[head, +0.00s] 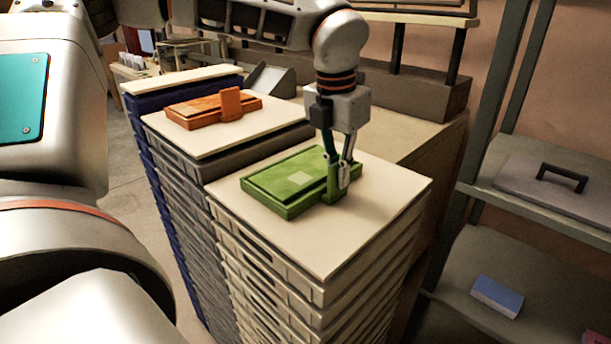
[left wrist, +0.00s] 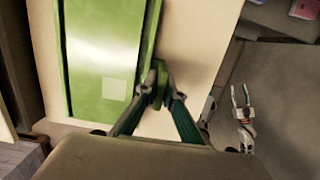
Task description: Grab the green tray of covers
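The green tray (head: 290,182) lies flat on the cream top of the front stack of crates, with a small pale square on its lid. The tray (left wrist: 100,50) also fills the left part of the left wrist view. My left gripper (head: 340,180) comes down from above at the tray's right side. In the left wrist view its fingertips (left wrist: 159,92) close in on both sides of the tray's upright green tab and appear to touch it. My right gripper (left wrist: 240,96) shows far below in the left wrist view, its fingers apart and empty.
An orange tray (head: 210,109) with an upright tab lies on the neighbouring stack, behind and left. A grey shelf (head: 550,185) with a dark-handled slab stands at right, a blue-and-white block (head: 497,296) on its lower level. The cream top (head: 385,205) is bare around the green tray.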

